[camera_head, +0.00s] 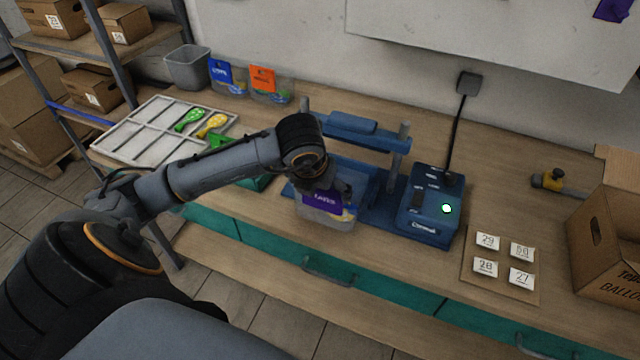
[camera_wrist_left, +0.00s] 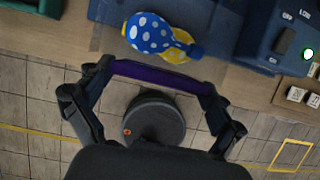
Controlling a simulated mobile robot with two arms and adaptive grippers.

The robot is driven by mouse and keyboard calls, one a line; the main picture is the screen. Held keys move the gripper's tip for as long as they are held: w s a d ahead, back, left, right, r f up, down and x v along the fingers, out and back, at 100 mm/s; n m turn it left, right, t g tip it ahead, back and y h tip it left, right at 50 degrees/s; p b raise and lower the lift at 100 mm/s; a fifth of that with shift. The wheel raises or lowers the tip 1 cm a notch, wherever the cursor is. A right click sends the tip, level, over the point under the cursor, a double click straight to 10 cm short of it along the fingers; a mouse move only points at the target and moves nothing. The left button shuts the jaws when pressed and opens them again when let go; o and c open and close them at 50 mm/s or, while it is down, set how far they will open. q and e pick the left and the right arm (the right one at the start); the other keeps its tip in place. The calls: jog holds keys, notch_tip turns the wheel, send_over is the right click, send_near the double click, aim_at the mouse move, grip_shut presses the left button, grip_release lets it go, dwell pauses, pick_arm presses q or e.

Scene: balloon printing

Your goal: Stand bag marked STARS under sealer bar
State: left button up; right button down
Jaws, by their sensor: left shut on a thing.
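My left gripper (camera_head: 326,186) is shut on a clear bag with a purple label (camera_head: 321,201). The label's print is too small to read surely. In the left wrist view the purple strip (camera_wrist_left: 160,76) runs between the fingers of the gripper (camera_wrist_left: 157,82), with a blue white-dotted balloon (camera_wrist_left: 148,32) and a yellow one beyond it. The bag hangs upright at the front left of the blue sealer. The sealer bar (camera_head: 360,131) is raised between two posts, behind the bag, which is not under it. My right gripper is out of view.
The sealer's control box (camera_head: 432,207), with a green light, stands right of the bag. Bags with blue (camera_head: 222,72) and orange (camera_head: 263,79) labels stand by the wall. A divided tray (camera_head: 150,125) lies left. Number cards (camera_head: 487,241) and a carton (camera_head: 610,235) are right.

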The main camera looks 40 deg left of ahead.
pick_arm(q)
jog(key=shift+w+a, duration=0.1)
jog(key=shift+w, duration=0.3)
jog(key=shift+w+a+f, duration=0.1)
jog(key=shift+w+a, duration=0.1)
jog(key=shift+w, duration=0.65)
jog(key=shift+w+a+f, duration=0.1)
jog(key=shift+w+a, duration=0.1)
jog(key=shift+w, duration=0.7)
jog(key=shift+w+a, duration=0.2)
jog(key=shift+w, duration=0.65)
jog(key=shift+w+a+f, duration=0.1)
jog(key=shift+w+f, duration=0.1)
jog(key=shift+w, duration=0.15)
jog(key=shift+w+a+b, duration=0.25)
jog(key=shift+w+b, duration=0.2)
jog(key=shift+w, duration=0.5)
jog(key=o, duration=0.7)
